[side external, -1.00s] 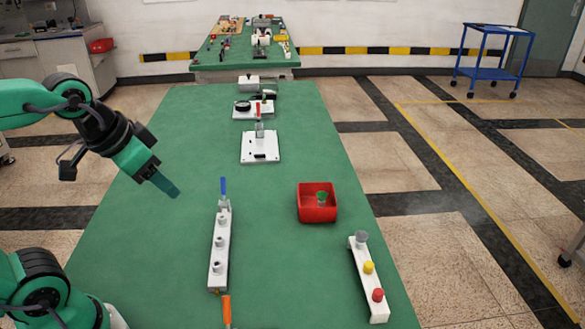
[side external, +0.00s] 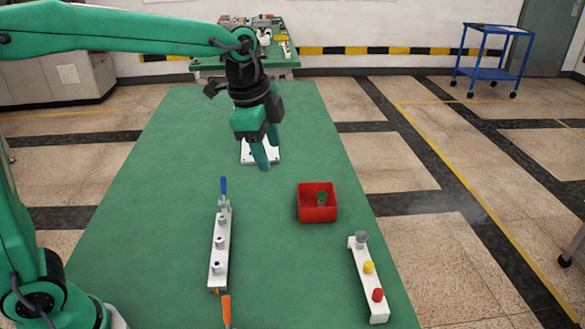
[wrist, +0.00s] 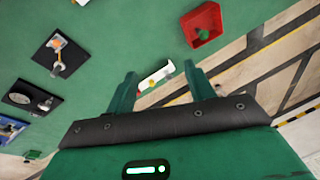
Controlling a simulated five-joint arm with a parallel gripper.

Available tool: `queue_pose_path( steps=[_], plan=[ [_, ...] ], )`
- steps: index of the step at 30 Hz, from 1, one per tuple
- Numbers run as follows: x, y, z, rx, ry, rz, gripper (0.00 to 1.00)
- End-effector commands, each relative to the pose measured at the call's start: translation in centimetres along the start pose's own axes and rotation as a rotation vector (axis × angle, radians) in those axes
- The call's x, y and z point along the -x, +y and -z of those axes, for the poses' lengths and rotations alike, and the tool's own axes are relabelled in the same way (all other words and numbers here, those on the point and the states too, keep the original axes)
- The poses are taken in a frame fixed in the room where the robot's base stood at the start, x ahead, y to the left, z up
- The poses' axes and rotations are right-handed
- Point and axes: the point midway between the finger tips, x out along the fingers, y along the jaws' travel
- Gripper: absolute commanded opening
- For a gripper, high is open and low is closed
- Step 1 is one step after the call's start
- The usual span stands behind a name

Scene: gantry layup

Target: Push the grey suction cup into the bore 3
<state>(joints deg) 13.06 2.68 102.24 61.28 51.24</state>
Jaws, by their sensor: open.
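The grey suction cup (side external: 361,238) stands at the far end of a white strip (side external: 367,288) on the right of the table. Yellow (side external: 369,267) and red (side external: 377,295) cups stand on the same strip. A long white block (side external: 219,252) on the left carries a row of raised round bores; I cannot tell which is bore 3. My gripper (side external: 269,157) is open and empty, pointing down above the table, left of and behind the grey cup. In the wrist view a white strip (wrist: 149,81) with coloured spots shows between my fingers, farther off.
A red bin (side external: 317,214) holds a green piece (side external: 322,198), between gripper and cup strip. A white plate (side external: 247,157) lies partly behind my gripper. Blue (side external: 224,187) and orange (side external: 227,310) handles sit at the block's ends. The table between block and bin is clear.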

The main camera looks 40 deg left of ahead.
Motion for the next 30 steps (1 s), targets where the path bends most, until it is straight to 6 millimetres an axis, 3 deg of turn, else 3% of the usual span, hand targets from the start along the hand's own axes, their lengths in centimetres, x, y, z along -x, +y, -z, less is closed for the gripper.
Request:
queue_pose_path(
  steps=[15,24,30],
  plan=[
    [-8.4,-2.4,9.6,-0.551,-0.038,-0.124,0.54],
    [-14.7,-1.7,14.4,-0.865,-0.042,-0.201,0.54],
    [-17.8,-1.0,16.4,-1.015,-0.037,-0.237,0.54]
  ],
)
